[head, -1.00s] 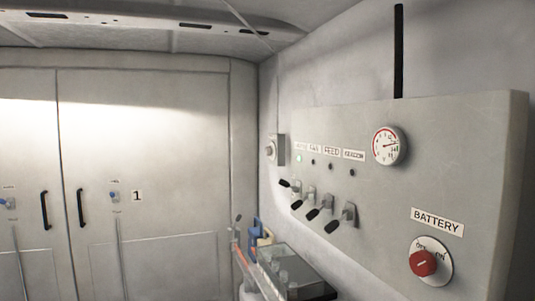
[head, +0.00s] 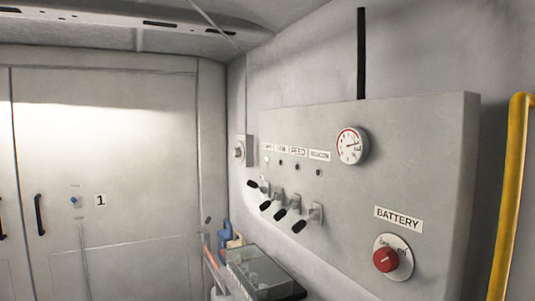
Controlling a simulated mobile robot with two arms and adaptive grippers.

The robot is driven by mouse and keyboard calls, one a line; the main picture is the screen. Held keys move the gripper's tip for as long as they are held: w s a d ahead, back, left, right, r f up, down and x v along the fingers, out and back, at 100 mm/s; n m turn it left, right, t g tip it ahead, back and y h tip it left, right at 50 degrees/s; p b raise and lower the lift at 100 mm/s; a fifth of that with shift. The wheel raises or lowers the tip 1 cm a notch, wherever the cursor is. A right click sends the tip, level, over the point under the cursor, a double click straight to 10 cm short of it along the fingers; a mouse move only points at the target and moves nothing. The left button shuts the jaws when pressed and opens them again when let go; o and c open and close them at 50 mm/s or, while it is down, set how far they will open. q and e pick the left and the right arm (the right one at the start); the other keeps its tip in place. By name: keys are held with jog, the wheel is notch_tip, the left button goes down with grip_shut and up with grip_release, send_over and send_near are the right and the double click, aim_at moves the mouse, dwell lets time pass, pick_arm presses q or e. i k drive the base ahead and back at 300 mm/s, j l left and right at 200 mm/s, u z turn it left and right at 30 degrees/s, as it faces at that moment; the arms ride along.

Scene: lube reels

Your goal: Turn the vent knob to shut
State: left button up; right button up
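No knob in view has a readable vent label. A small round grey knob (head: 239,151) sits on a plate on the wall, left of the grey control panel (head: 440,170); I cannot tell whether it is the vent knob or how it is set. A red knob (head: 386,260) on a white round dial is at the panel's lower right, under a BATTERY label (head: 398,219). Neither of my grippers is in view.
The panel has several black-handled levers (head: 280,214) and a round gauge (head: 352,146). A yellow pipe (head: 511,190) stands at the right. A glass-topped case (head: 262,273) and blue and cream containers (head: 225,233) are below the panel. A cabinet door (head: 120,150) closes off the left.

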aim_at(236, 152)
jog(key=i+j+z, duration=0.25)
jog(key=j+z, duration=0.2)
jog(key=i+j+z, duration=0.25)
jog(key=j+z, duration=0.15)
